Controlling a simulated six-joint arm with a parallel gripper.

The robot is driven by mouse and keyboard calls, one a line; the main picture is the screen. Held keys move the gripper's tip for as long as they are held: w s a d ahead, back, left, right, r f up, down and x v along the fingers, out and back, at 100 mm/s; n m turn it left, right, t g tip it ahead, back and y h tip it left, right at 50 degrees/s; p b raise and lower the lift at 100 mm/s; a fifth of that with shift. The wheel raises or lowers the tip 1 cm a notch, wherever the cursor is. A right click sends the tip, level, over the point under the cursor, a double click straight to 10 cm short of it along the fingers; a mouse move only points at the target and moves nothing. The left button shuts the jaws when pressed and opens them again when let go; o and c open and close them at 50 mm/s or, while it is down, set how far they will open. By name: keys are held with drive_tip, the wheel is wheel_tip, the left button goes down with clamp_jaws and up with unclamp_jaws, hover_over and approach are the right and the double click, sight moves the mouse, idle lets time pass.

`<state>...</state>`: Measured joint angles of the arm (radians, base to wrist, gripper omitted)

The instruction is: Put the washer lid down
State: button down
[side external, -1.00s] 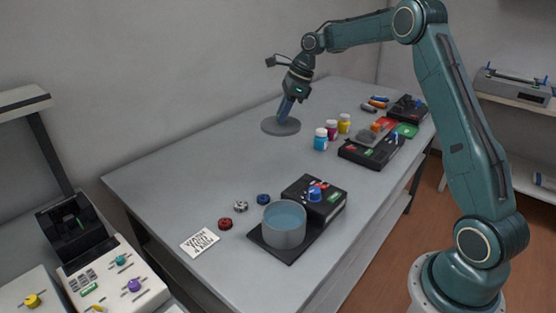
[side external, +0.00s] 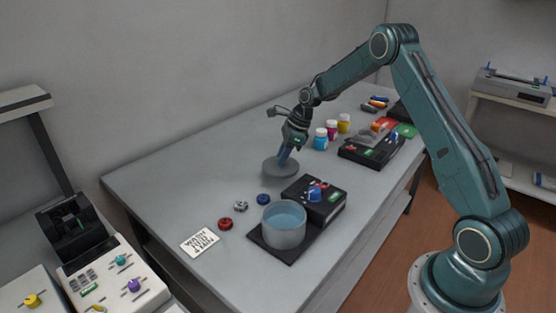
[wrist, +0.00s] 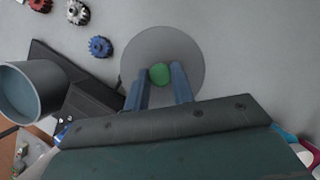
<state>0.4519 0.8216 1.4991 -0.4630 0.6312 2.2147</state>
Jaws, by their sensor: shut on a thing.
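The washer lid is a grey disc (side external: 281,168) with a green knob (wrist: 159,73), seen from above in the wrist view. My gripper (side external: 284,155) is shut on the knob, one blue finger on each side of it. The lid is level and at or just above the bench; I cannot tell if it touches. The washer's round grey tub (side external: 284,228) stands uncovered at the front, with pale blue inside, to the right of and nearer than the lid in the side view. In the wrist view the tub (wrist: 33,92) is at the left.
Red (side external: 225,223), silver (side external: 240,206) and blue (side external: 263,199) gears lie left of the black washer unit (side external: 327,207). A "WASH" card (side external: 200,242) lies at the front left. Several coloured bottles (side external: 321,139) stand behind. The bench left of the lid is clear.

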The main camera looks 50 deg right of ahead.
drive_tip(key=shift+f, duration=0.1)
drive_tip(key=shift+f, duration=2)
drive_tip(key=shift+f, duration=0.1)
drive_tip(key=c, duration=1.2)
unclamp_jaws()
drive_tip(key=v, duration=1.2)
drive_tip(key=shift+a+r, duration=0.1)
drive_tip(key=shift+r, duration=0.1)
